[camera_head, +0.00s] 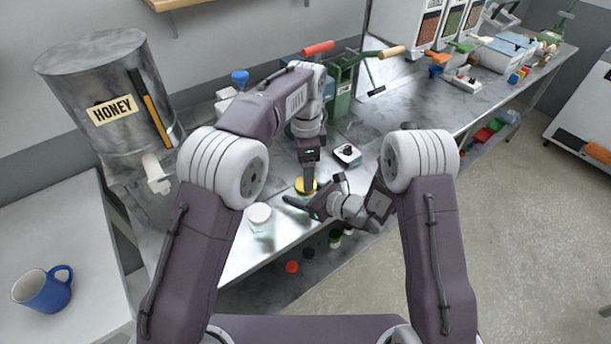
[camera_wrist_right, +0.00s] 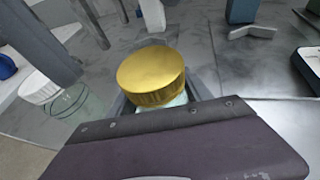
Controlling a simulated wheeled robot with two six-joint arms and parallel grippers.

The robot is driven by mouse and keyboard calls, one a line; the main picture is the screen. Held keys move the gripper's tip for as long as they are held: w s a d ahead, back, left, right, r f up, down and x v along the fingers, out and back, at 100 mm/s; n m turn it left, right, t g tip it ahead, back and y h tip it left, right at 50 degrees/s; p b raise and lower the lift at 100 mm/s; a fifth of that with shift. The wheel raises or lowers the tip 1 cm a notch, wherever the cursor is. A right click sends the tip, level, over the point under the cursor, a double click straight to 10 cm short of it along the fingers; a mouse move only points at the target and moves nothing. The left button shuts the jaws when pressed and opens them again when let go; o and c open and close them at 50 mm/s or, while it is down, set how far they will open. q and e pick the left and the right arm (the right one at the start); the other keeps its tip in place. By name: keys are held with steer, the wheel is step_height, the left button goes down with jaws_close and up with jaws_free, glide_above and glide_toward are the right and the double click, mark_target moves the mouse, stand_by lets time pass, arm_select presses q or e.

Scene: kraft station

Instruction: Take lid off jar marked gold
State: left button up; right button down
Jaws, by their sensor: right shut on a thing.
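The jar with the gold lid (camera_head: 304,187) stands on the metal worktop, mostly hidden by my grippers in the head view. In the right wrist view the round gold lid (camera_wrist_right: 151,76) sits on the pale glass jar (camera_wrist_right: 166,104). My right gripper (camera_head: 302,202) is shut on this jar, its fingers on either side below the lid. My left gripper (camera_head: 308,181) points down right by the gold lid; I cannot tell whether it touches it or how far its fingers are apart. No marking on the jar is readable.
A white-lidded jar (camera_head: 260,217) stands to the left, near the worktop's front edge. A small dark scale (camera_head: 347,155) is to the right. The honey tank (camera_head: 110,100) stands at the left. A green press (camera_head: 342,85) is behind my left arm.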

mark_target(305, 195)
arm_select(q)
step_height(305, 195, up, 4)
steer(key=m, duration=0.3)
steer(key=shift+f, duration=0.2)
steer(key=shift+c, duration=0.4)
step_height(305, 195, down, 8)
steer(key=shift+a+f, duration=0.1)
steer(key=c, duration=1.5)
steer(key=shift+o, duration=0.2)
steer(key=n, duration=0.3)
